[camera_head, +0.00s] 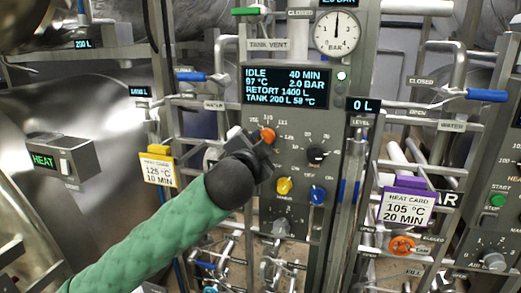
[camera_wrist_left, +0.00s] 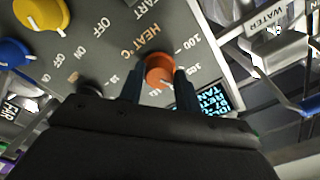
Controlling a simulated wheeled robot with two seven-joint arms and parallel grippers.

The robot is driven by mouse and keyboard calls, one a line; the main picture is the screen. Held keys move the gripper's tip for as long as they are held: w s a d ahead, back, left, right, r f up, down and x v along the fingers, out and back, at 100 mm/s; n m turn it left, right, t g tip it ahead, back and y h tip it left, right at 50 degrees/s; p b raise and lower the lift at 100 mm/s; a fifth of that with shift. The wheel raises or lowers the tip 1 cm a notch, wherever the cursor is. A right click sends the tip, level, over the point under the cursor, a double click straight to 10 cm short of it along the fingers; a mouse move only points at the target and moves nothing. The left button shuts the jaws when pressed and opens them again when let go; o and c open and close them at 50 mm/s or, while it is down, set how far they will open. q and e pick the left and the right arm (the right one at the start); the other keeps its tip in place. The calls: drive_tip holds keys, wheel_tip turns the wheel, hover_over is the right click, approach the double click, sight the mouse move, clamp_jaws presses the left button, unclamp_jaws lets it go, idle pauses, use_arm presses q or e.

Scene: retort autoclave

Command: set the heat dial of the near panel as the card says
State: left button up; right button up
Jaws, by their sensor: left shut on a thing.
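The orange heat dial (camera_head: 268,134) is on the grey control panel (camera_head: 297,195). In the left wrist view the orange dial (camera_wrist_left: 159,66) sits beside the lettering "HEAT °C". My left gripper (camera_wrist_left: 160,82) has one finger on each side of it and is shut on it. In the head view the gripper (camera_head: 260,143) covers part of the dial and its scale, so its setting is unclear. A yellow heat card (camera_head: 158,171) left of the panel reads 125 °C, 10 MIN. A purple-topped heat card (camera_head: 407,207) at the right reads 105 °C, 20 MIN. My right gripper is out of view.
The panel display (camera_head: 287,87) reads IDLE, 40 MIN, 97 °C, 2.0 BAR. A black knob (camera_head: 316,154), a yellow knob (camera_head: 284,186) and a blue knob (camera_head: 317,194) sit close to the dial. Pipes and blue-handled valves (camera_head: 487,95) flank the panel.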

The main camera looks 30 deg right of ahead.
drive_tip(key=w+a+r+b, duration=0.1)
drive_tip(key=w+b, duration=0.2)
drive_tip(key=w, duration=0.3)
use_arm(q)
drive_tip(key=m+b, duration=0.3)
drive_tip(key=m, duration=0.8)
drive_tip(key=m+b, duration=0.3)
drive_tip(key=m, duration=0.9)
drive_tip(key=shift+s+d+r+b, duration=0.1)
drive_tip(key=shift+s+r+b, duration=0.05)
drive_tip(key=shift+b, duration=0.15)
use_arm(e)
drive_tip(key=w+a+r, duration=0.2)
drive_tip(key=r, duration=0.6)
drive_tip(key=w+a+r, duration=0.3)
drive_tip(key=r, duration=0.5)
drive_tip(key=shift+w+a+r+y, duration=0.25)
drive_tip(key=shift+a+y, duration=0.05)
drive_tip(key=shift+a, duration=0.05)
use_arm(q)
drive_tip(key=o, duration=1)
drive_tip(key=shift+c, duration=0.2)
drive_tip(key=shift+r, duration=0.1)
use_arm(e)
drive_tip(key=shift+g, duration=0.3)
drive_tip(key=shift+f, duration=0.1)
